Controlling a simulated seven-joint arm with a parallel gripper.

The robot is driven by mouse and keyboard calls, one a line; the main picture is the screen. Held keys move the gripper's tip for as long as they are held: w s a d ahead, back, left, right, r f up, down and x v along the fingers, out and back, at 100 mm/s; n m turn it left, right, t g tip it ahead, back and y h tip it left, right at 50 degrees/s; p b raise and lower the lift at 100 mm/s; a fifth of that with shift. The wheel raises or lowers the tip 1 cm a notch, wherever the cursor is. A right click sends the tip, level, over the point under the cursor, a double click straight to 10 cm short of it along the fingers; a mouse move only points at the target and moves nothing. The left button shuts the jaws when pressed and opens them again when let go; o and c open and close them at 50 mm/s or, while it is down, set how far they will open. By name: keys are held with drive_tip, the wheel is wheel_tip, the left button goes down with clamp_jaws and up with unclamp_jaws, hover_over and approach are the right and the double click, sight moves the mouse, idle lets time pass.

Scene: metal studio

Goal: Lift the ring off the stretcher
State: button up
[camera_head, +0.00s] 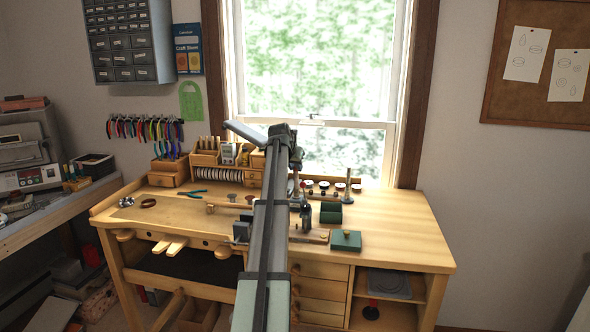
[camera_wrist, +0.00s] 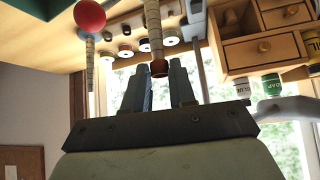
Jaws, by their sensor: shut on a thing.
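In the wrist view, which looks upside down, my gripper (camera_wrist: 161,64) has its two dark fingers on either side of a small copper-brown ring (camera_wrist: 159,69) and is shut on it. The ring shows at the end of a pale, graduated tapered rod that looks like the stretcher (camera_wrist: 154,25). I cannot tell whether the ring still goes around the rod or sits just clear of its tip. In the head view, my arm covers the ring and most of the gripper.
A red ball (camera_wrist: 89,14) with another graduated rod is beside the stretcher in the wrist view. On the workbench (camera_head: 400,235) are small spools, a post (camera_head: 348,186), a green box (camera_head: 346,240) and pliers (camera_head: 191,194). The bench's right side is clear.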

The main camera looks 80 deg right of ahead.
drive_tip(key=shift+r, duration=0.15)
drive_tip(key=shift+r, duration=1)
